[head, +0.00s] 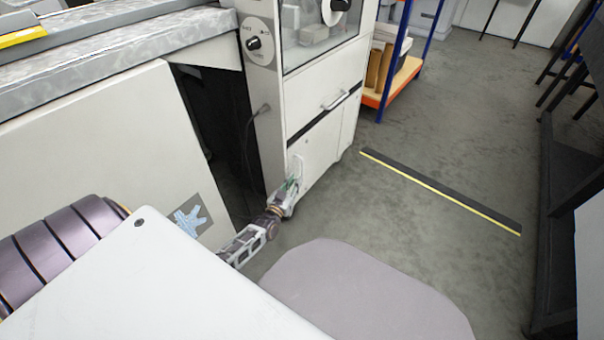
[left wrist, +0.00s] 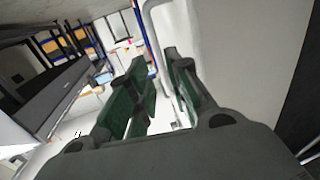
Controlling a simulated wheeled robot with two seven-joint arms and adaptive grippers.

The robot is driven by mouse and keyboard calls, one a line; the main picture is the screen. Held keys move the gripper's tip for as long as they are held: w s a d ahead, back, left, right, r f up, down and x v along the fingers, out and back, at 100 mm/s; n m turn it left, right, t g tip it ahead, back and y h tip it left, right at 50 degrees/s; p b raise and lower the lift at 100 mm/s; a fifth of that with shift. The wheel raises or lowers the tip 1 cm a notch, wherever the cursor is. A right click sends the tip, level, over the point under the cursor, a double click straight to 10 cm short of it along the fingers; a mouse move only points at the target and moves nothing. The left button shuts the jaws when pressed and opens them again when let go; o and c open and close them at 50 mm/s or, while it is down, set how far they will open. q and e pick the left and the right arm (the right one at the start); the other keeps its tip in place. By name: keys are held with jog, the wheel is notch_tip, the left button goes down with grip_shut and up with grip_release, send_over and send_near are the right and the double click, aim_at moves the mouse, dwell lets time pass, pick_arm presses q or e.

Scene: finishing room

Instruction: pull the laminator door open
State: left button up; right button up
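The laminator (head: 268,118) is a tall white cabinet with a knob and a window above and a drawer below. Its lower door (head: 322,142) looks shut in the head view. My left gripper (head: 293,184) is low at the near edge of that door, with the door's handle largely hidden there. In the left wrist view, a pale curved bar handle (left wrist: 153,32) runs down between the green-padded fingers of the left gripper (left wrist: 158,80). The fingers stand apart, with the bar between them and some gap visible. My right gripper is not in view.
A white panel (head: 110,140) and a dark gap (head: 215,120) lie left of the laminator. A shelf (head: 402,80) with blue posts stands behind it. A black strip with a yellow edge (head: 440,188) lies on the floor. The floor right of the laminator is mostly clear.

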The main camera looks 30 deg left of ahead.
aim_at(302, 172)
pick_arm(q)
jog(key=shift+w+a+b, duration=0.2)
jog(key=shift+w+b, duration=0.55)
jog(key=shift+w, duration=1)
jog(key=shift+w+a+b, duration=0.2)
jog(key=shift+w+b, duration=0.5)
jog(key=shift+w, duration=1.2)
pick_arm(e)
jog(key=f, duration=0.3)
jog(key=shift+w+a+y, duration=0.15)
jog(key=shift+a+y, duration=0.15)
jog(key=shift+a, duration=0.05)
pick_arm(q)
jog(key=shift+c, duration=0.3)
grip_shut()
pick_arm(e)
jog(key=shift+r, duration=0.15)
